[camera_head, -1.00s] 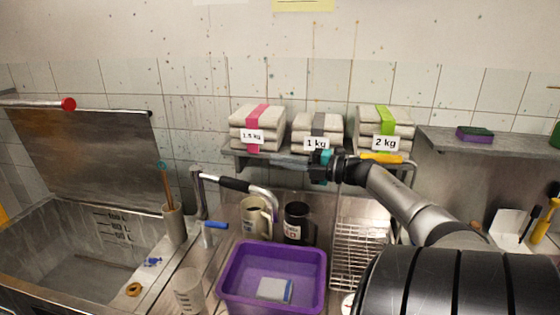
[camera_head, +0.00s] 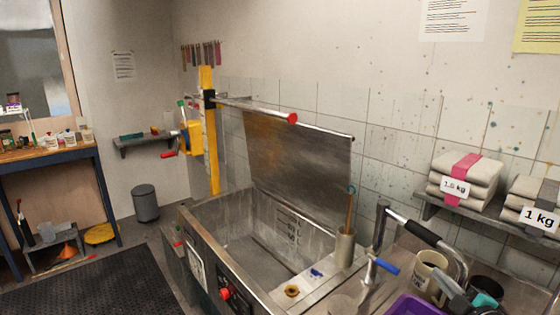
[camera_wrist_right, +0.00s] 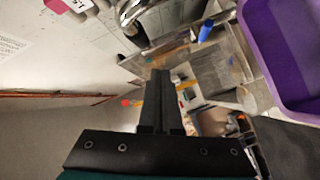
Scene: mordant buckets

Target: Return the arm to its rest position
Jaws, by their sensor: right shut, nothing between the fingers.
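My right gripper (camera_head: 446,280) shows at the lower right of the head view, in front of the cream mug (camera_head: 429,270) and a dark mug. Its grey fingers and teal part are visible, and most of the arm is out of the frame. In the right wrist view its two fingers (camera_wrist_right: 161,76) lie together, shut with nothing between them. Whether it touches the mugs cannot be told. My left gripper is not in view.
A purple tub (camera_head: 414,307) is at the bottom right. The tap with a black grip (camera_head: 424,233) and its blue lever (camera_head: 387,266) stand near the gripper. Fabric stacks (camera_head: 465,178) lie on the shelf. The steel basin (camera_head: 262,248) has its lid raised.

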